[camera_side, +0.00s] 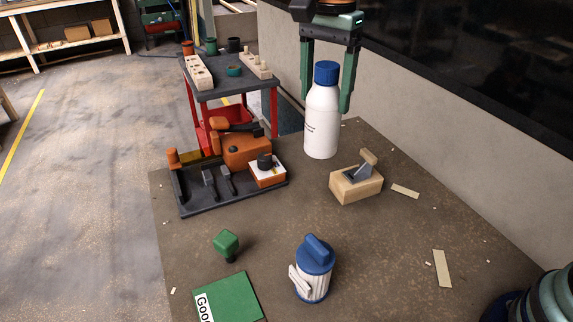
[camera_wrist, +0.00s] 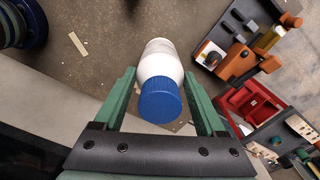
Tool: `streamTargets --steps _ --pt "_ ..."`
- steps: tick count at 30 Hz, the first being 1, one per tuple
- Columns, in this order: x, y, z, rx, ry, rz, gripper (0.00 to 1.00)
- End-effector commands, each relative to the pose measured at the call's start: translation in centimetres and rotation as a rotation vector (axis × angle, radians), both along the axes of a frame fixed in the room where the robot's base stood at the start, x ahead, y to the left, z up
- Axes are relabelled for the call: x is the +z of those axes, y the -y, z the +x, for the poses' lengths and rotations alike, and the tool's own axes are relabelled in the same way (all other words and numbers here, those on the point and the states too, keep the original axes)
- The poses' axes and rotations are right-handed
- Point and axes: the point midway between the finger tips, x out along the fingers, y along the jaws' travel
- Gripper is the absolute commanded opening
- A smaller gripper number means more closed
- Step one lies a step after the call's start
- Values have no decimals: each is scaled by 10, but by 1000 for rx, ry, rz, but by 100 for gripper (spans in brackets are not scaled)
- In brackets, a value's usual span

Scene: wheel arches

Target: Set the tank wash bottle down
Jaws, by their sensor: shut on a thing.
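The tank wash bottle (camera_side: 321,122) is white with a blue cap and stands upright between the green fingers of my gripper (camera_side: 328,100) at the far part of the table. My gripper is shut on the bottle. In the wrist view the bottle (camera_wrist: 160,62) shows cap first between the fingers of my gripper (camera_wrist: 162,85). Whether its base touches the tabletop (camera_side: 400,245) or hangs just above it, I cannot tell.
A wooden block plane (camera_side: 350,187) lies just right of the bottle's base. A dark tray (camera_side: 190,205) with orange tools is to the left. A blue-lidded canister (camera_side: 314,270), a green knob (camera_side: 226,243) and a green booklet (camera_side: 228,302) are at the front. The right middle is mostly clear.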

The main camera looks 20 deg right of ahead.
Motion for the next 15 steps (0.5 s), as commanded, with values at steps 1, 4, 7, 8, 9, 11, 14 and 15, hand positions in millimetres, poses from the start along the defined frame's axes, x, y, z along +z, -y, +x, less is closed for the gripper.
streamTargets --steps 1,4,7,8,9,11,14,15 --pt "2 4 0 15 2 1 0" --pt "0 19 1 81 0 0 0" --pt "-6 40 0 190 0 0 0" --pt "-7 48 0 227 0 0 0" --pt "-10 58 -1 280 0 0 0" --pt "-15 72 -3 359 -1 -1 0" --pt "-22 96 -8 493 0 0 0" --pt "-25 106 -10 547 0 0 0"
